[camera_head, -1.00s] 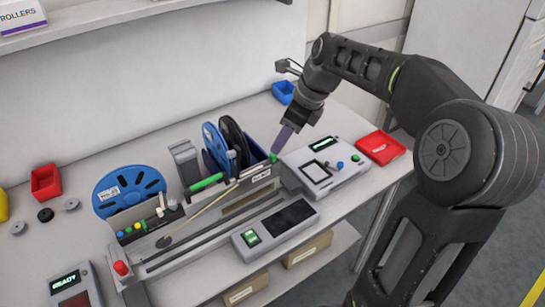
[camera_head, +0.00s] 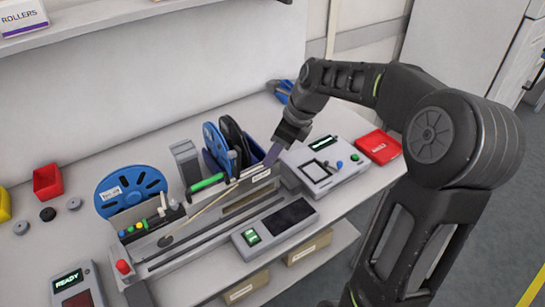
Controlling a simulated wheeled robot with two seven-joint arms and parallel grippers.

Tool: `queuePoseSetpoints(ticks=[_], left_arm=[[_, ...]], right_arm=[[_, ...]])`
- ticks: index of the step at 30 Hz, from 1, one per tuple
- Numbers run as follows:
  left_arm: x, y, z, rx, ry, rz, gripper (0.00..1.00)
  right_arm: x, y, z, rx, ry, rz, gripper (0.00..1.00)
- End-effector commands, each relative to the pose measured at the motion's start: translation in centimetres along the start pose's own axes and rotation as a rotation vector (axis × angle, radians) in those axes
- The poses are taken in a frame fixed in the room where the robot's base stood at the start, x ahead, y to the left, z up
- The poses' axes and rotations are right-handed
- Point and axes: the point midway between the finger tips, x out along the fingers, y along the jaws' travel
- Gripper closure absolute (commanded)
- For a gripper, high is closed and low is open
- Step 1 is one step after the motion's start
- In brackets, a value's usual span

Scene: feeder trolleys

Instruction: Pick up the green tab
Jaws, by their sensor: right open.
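My right gripper (camera_head: 271,155) reaches down from the right, its purple-grey fingertips at the right end of the reel holder (camera_head: 260,176), beside the black reel (camera_head: 233,140). It is open. The small green tab is hidden now, behind or between the fingertips; I cannot tell whether they touch it. A larger green handle (camera_head: 206,183) lies further left, in front of the blue reel (camera_head: 216,148). My left gripper is not in view.
A grey device with a screen (camera_head: 325,168) stands right of the gripper, with a red tray (camera_head: 379,146) beyond. A large blue reel (camera_head: 130,190), a red bin (camera_head: 47,181) and a console (camera_head: 275,225) stand around the feeder.

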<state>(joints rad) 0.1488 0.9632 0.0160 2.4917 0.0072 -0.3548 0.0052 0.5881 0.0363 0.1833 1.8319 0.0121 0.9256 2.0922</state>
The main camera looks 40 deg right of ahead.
Motion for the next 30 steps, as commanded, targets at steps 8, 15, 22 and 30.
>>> queuePoseSetpoints(ticks=[8,15,22,30], left_arm=[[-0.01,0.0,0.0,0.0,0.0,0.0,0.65],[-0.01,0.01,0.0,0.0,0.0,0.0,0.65],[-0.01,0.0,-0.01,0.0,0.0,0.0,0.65],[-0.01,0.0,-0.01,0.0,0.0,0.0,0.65]], right_arm=[[-0.02,-0.01,0.0,0.0,0.0,0.0,0.75],[-0.02,-0.01,0.0,0.0,0.0,0.0,0.95],[-0.02,0.0,0.0,0.0,0.0,0.0,1.0],[-0.02,-0.01,0.01,0.0,0.0,0.0,1.0]])
